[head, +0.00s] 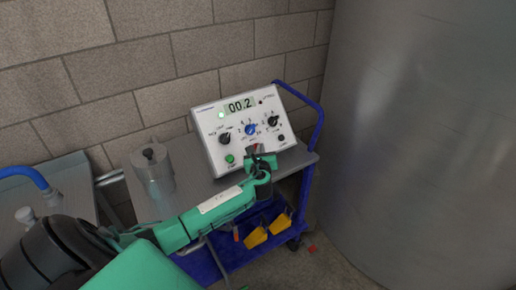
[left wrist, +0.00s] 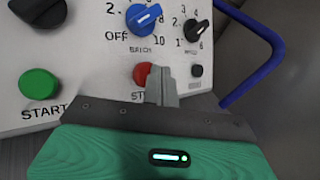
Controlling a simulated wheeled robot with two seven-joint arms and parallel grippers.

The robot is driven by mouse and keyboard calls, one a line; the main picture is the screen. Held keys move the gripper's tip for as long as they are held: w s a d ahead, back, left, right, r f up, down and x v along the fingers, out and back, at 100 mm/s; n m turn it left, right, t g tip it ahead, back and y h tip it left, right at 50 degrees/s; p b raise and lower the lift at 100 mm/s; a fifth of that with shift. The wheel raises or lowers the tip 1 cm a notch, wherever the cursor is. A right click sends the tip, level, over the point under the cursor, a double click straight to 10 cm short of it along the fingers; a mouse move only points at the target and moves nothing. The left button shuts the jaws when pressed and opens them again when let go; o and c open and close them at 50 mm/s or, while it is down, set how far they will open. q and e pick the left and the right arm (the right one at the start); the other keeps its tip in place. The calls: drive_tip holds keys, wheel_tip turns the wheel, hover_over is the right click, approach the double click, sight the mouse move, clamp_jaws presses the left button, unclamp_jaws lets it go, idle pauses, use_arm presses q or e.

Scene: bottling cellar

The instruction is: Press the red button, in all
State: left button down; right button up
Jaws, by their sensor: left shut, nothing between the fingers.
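The red button (left wrist: 140,74) is on the front of a white control box (head: 207,127), below a blue knob (left wrist: 143,18) and to the right of the green START button (left wrist: 40,84). Its label is mostly covered. My left gripper (head: 258,156) is in front of the lower part of the box. In the left wrist view its shut, empty fingers (left wrist: 161,80) overlap the right part of the red button. I cannot tell whether the fingertips touch it. The box display reads 00.2 and a green lamp (head: 221,115) is lit. My right gripper is not in view.
The box stands on a grey-topped cart with a blue handle (head: 318,120). A metal cylinder (head: 152,172) stands left of the box. Yellow objects (head: 255,237) lie on the cart's lower shelf. A large metal tank (head: 420,130) is at right, a block wall behind.

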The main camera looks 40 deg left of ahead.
use_arm(q)
drive_tip(key=shift+w+a+f, duration=0.15)
drive_tip(key=shift+a+f, duration=0.2)
drive_tip(key=shift+a, duration=0.05)
idle(0.9)
idle(0.4)
drive_tip(key=shift+s+d+r+p, duration=0.3)
drive_tip(key=shift+d+r+p, duration=0.25)
drive_tip(key=shift+d+p, duration=0.15)
drive_tip(key=d+r+p, duration=0.1)
drive_tip(key=p, duration=0.1)
drive_tip(key=s+d+r+p, duration=0.1)
drive_tip(key=d+r+p, duration=0.1)
drive_tip(key=shift+s+d+r, duration=0.2)
idle(0.7)
